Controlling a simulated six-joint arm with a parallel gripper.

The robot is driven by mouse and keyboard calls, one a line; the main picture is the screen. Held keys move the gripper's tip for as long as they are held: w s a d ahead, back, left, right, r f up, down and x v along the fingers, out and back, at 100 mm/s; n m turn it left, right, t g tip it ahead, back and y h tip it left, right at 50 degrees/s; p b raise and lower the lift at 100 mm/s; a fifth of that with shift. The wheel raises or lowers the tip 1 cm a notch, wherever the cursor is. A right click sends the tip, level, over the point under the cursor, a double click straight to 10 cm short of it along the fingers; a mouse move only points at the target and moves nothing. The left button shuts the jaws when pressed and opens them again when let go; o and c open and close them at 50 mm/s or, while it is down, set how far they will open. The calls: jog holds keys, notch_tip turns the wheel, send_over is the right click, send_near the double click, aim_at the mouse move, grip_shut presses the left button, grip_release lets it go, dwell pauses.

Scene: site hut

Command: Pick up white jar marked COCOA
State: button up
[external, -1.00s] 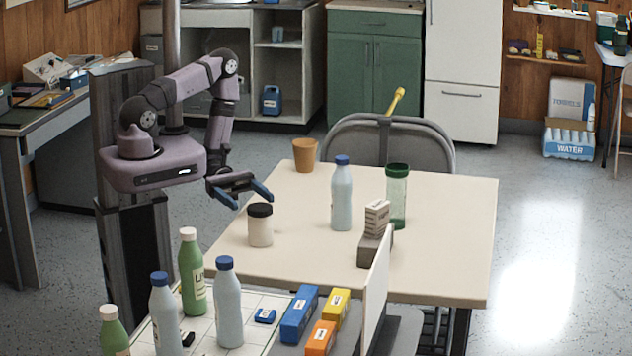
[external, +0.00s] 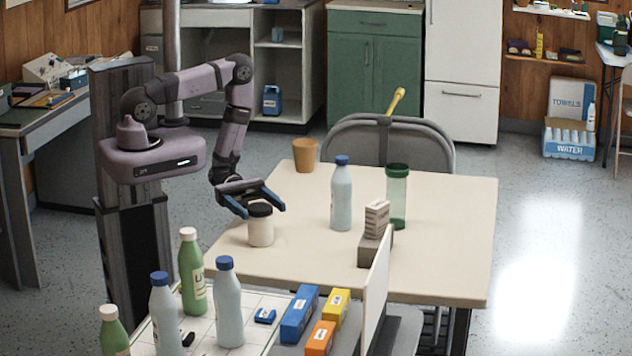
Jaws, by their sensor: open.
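A white jar (external: 260,232) with a black lid stands upright on the left part of the cream table (external: 440,260). Any marking on it cannot be read from here. My gripper (external: 264,211) is open, with its blue-tipped fingers at the height of the jar's lid. One finger shows to the left of the lid and the other to its right. I cannot tell whether either finger touches the jar.
On the same table are a brown cup (external: 305,156), a blue-capped bottle (external: 341,195), a green-lidded container (external: 396,198) and a grey block (external: 374,246). Bottles and boxes crowd a board (external: 255,333) in front. The table's right side is clear.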

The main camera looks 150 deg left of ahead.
jog(key=c, duration=1.8)
jog(key=shift+r, duration=0.15)
jog(key=shift+r, duration=4.9)
